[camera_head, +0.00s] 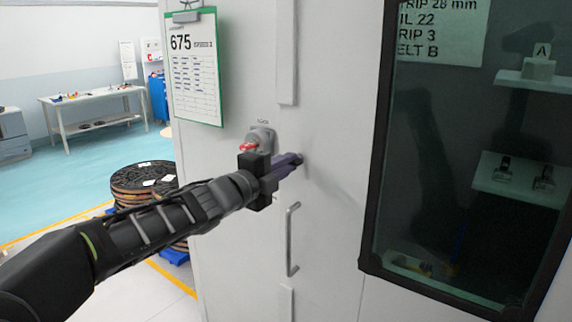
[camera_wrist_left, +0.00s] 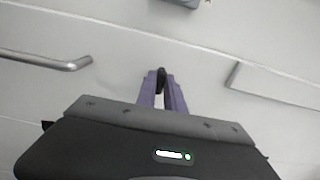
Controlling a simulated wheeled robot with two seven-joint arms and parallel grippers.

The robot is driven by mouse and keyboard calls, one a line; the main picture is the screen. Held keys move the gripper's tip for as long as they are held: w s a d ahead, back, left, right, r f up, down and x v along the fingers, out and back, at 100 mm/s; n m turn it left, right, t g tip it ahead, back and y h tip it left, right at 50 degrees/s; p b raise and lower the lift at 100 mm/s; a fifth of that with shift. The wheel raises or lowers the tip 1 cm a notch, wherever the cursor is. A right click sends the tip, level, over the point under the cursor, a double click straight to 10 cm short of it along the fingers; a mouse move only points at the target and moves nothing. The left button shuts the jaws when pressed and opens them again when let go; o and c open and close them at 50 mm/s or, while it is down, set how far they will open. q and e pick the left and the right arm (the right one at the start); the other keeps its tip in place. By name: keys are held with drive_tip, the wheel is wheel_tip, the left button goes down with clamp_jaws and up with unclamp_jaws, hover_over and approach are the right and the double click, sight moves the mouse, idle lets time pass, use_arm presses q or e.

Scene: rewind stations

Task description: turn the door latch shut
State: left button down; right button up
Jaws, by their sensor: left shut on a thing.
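My left gripper (camera_head: 285,168) reaches in from the left to the pale cabinet door. Its purple fingers are closed around a small dark latch piece, which shows between the fingertips in the left wrist view (camera_wrist_left: 161,78). In the head view the fingers and wrist hide most of the latch, so its angle is hard to tell. The pale door (camera_head: 335,75) looks flush with the cabinet front. A grey fitting with a red part (camera_head: 258,140) sits just above my gripper, under a small label. My right gripper is not in view.
A vertical bar handle (camera_head: 292,240) is on the door below my gripper. A dark-framed window (camera_head: 378,130) is to the right. A green-edged clipboard (camera_head: 196,75) hangs at upper left.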

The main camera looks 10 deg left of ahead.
use_arm(q)
drive_tip(key=c, duration=1.4)
unclamp_jaws()
drive_tip(key=shift+c, duration=0.2)
drive_tip(key=shift+s, duration=0.1)
drive_tip(key=v, duration=0.7)
drive_tip(key=shift+s+b, duration=0.3)
drive_tip(key=shift+b, duration=0.1)
drive_tip(key=shift+a, duration=0.1)
